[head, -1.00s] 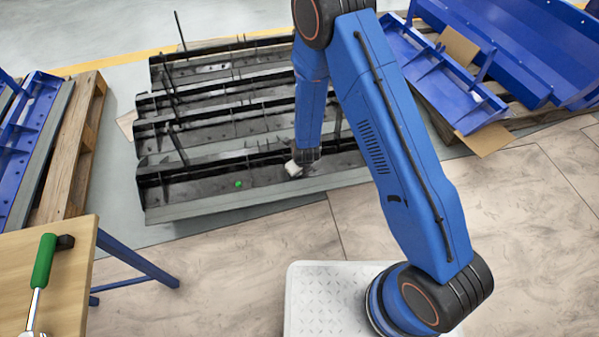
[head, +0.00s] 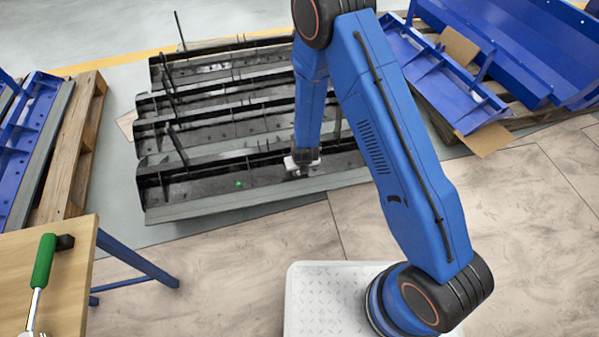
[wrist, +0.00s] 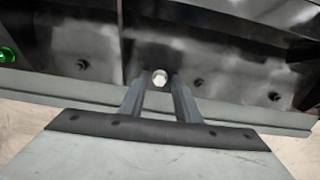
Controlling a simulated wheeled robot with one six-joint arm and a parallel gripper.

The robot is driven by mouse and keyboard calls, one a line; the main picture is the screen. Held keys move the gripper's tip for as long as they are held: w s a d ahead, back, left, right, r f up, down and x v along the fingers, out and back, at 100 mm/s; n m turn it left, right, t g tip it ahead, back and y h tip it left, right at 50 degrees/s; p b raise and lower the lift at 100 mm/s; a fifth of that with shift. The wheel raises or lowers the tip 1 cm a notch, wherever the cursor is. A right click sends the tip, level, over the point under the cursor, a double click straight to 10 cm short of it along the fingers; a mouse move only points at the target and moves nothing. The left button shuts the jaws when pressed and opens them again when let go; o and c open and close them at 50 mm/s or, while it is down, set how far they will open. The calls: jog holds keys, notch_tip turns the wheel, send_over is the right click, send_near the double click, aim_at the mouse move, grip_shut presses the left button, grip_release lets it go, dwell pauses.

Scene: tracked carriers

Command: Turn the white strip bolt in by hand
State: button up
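The white strip bolt (wrist: 160,77) shows in the wrist view as a pale round head on the black carrier strip (wrist: 235,80). My gripper (wrist: 160,86) points at it, with one finger on each side of the bolt head in the picture. The fingers are apart, with a visible gap between each finger and the head. I cannot tell how far the tips are from the strip. In the head view my gripper (head: 302,172) is low at the nearest black carrier (head: 205,188), and the white bolt is hidden there.
A green bolt (wrist: 8,55) sits further left on the strip; it also shows in the head view (head: 239,184). Several dark bolts (wrist: 197,83) line the strip. Blue carriers lie on pallets at both sides. A table (head: 60,285) with a green-handled tool (head: 44,262) stands front left.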

jog(key=n, duration=0.6)
jog(key=shift+n, duration=0.3)
jog(key=n, duration=1.1)
jog(key=shift+n, duration=0.3)
jog(key=n, duration=1.1)
